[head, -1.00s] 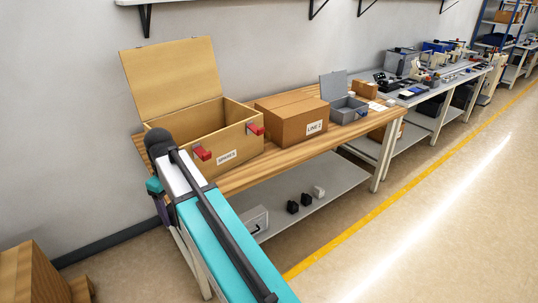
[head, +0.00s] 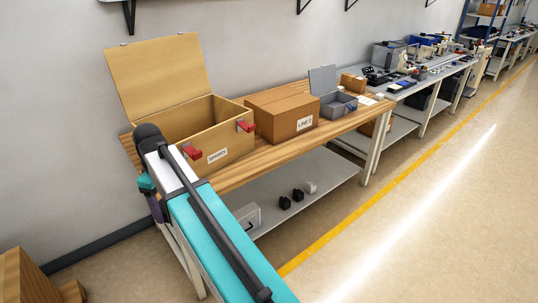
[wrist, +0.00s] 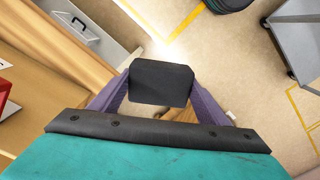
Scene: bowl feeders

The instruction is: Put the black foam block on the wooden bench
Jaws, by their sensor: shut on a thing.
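The black foam block (wrist: 161,83) is held between the purple fingers of my gripper (wrist: 160,92) in the wrist view, with bare floor behind it. In the head view, part of my gripper (head: 154,208) shows beside the near left end of the wooden bench, and my arm hides the block there. The wooden bench (head: 262,165) runs along the wall, with a bare strip of top along its front edge. In the wrist view, the bench's wooden edge (wrist: 70,38) is to the left of the block, and the two are apart.
On the bench stand an open wooden box with red latches (head: 222,152), a closed cardboard box (head: 278,125) and a small grey bin (head: 338,105). The grey lower shelf (head: 325,172) holds a light grey case (head: 248,217) and several small blocks. Floor right of the bench is clear.

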